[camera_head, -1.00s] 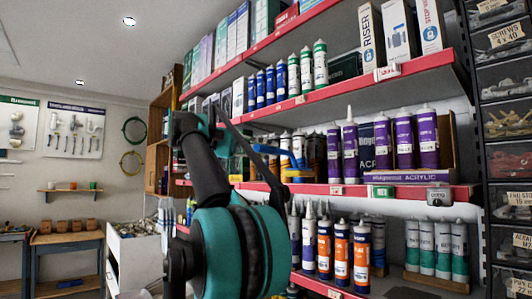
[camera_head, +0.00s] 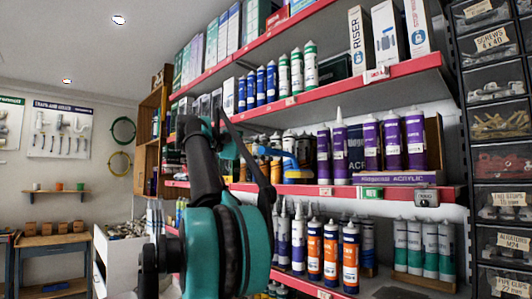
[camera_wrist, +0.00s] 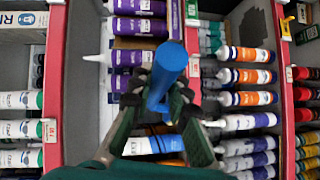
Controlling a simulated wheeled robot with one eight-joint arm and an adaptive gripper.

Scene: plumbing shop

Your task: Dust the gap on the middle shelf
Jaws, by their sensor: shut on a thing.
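My gripper (camera_wrist: 160,108) is shut on a blue rod-like tool (camera_wrist: 167,62), whose thick round end faces the wrist camera. In the head view the blue tool (camera_head: 290,160) shows in part past my arm, in front of the middle shelf (camera_head: 325,190). In the wrist view, turned sideways, the purple cartridges (camera_wrist: 138,28) lie above the tool. The tool's far end is hidden, so I cannot tell whether it touches the shelf.
Cartridges with orange labels (camera_head: 330,255) stand on the shelf below. Blue and green tubes (camera_head: 270,82) stand above. A purple acrylic box (camera_head: 400,178) lies near the middle shelf's front. Drawers of fittings (camera_head: 498,125) are at right. My arm hides part of the shelves.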

